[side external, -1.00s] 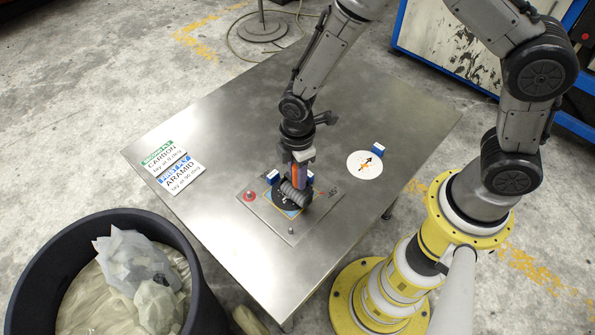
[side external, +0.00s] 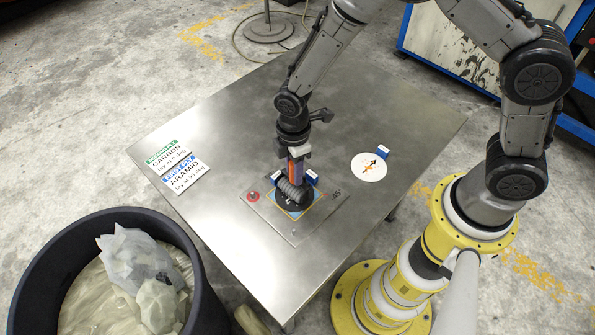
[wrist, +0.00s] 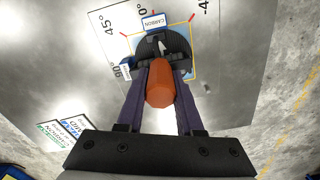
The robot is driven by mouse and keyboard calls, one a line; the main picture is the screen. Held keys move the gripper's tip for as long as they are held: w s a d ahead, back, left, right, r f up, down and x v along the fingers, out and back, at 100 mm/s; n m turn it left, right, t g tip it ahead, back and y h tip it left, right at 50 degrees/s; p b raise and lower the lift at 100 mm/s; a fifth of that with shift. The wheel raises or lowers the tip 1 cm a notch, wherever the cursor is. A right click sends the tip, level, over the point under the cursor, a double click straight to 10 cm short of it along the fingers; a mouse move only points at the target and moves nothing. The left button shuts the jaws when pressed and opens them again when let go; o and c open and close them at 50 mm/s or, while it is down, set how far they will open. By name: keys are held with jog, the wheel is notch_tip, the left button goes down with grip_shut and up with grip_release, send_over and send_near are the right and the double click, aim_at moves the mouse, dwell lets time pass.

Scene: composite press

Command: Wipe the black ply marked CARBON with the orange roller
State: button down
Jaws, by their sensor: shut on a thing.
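The black round ply (side external: 304,202) lies on the square plate in the middle of the table. In the wrist view the ply (wrist: 181,42) has a blue-edged white tab reading CARBON (wrist: 153,22) at its edge. My gripper (side external: 297,160) is shut on the orange handle of the roller (wrist: 160,84), between both fingers. The roller hides part of the ply.
The plate (side external: 290,234) has angle marks and a red knob (side external: 253,196). A white disc (side external: 369,173) with an arrow lies to the right. Two ply cards (side external: 178,170) lie at the left. A black bin (side external: 199,290) of scraps stands front left.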

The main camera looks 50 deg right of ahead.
jog(key=shift+w, duration=0.85)
jog(key=shift+s+r, duration=0.1)
jog(key=shift+s, duration=1.95)
notch_tip(320, 180, up, 7)
